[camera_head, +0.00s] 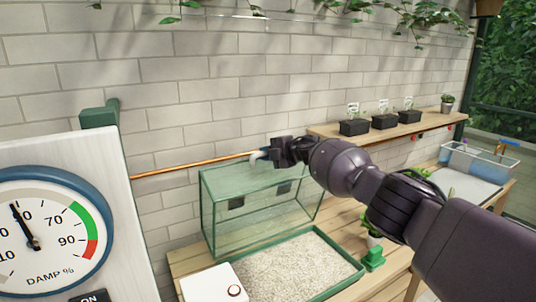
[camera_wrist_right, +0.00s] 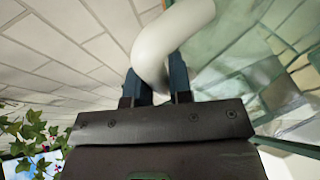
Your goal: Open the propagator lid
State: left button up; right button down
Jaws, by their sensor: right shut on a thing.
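The propagator lid (camera_head: 222,215), a clear box with a green frame, stands tipped up at the back of the propagator, close to the brick wall. Its green tray (camera_head: 342,250) lies open in front, filled with pale gravel (camera_head: 290,265). My right gripper (camera_head: 268,154) is at the lid's raised upper edge. It is shut on the white curved lid handle (camera_head: 255,156). In the right wrist view, the handle (camera_wrist_right: 168,42) runs between the two dark fingers (camera_wrist_right: 157,88). My left gripper is not in view.
A damp dial (camera_head: 35,235) on a white panel fills the left. A copper pipe (camera_head: 190,168) runs along the wall. A white box with a button (camera_head: 214,284) is beside the tray. Small black pots (camera_head: 384,121) stand on a wall shelf (camera_head: 400,130) behind my right arm.

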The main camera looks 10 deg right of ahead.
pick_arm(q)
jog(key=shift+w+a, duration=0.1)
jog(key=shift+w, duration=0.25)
pick_arm(e)
jog(key=shift+w+a+f, duration=0.1)
jog(key=shift+w+a, duration=0.15)
jog(key=shift+w, duration=0.2)
jog(key=c, duration=1)
grip_release()
jog(key=shift+c, duration=0.2)
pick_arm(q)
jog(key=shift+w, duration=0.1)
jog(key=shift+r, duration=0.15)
pick_arm(e)
jog(key=shift+d, duration=0.1)
